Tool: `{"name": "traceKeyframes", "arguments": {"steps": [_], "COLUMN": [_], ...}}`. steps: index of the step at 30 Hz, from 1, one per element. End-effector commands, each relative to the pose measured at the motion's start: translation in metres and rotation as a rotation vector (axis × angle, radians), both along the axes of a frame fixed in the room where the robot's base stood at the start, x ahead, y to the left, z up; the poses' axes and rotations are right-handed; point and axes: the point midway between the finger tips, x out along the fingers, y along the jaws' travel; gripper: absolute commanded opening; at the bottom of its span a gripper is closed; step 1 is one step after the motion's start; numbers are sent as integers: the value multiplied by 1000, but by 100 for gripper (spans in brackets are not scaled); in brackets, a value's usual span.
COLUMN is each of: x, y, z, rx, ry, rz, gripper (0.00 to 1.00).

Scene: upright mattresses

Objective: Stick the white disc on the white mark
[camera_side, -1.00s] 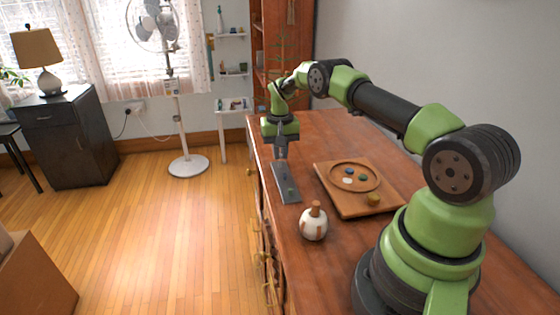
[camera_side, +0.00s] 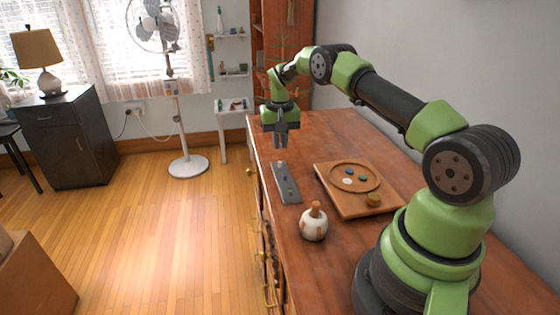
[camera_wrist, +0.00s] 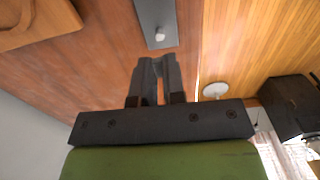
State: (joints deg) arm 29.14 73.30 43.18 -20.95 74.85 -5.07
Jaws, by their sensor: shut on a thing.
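My gripper (camera_side: 280,146) is above the far end of a narrow grey plate (camera_side: 285,182), raised clear of it. Its fingers are close together; whatever is between the tips is too small or hidden to make out. A small white spot (camera_side: 280,163) is on the plate's far end; in the wrist view this white thing (camera_wrist: 160,34) is just beyond the fingertips (camera_wrist: 158,62). I cannot tell whether it is the mark, a disc, or a disc on the mark. A small green disc (camera_side: 290,190) is nearer on the plate. A white disc (camera_side: 348,180) lies in the wooden tray (camera_side: 330,187).
The tray's round recess also holds blue (camera_side: 349,171) and green (camera_side: 363,178) discs. A yellowish round piece (camera_side: 373,199) sits on the tray's near corner. A white and brown bottle (camera_side: 313,224) stands near the plate. The dresser edge (camera_side: 258,185) runs close along the plate's left.

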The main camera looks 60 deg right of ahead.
Motion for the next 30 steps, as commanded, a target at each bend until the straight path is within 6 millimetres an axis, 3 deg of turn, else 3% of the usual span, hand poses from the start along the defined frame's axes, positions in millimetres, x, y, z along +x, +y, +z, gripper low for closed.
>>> {"name": "traceKeyframes", "arguments": {"steps": [5,8,17,24,30], "x": [-8,-23,-99,-159,-187], "y": [-6,-14,-34,-26,-16], "z": [0,1,5,10,13], "rx": [-4,-10,-29,-34,-36], "ry": [5,11,23,23,21], "rz": [25,69,286,438,510], "gripper": [0,0,0,0,0]}}
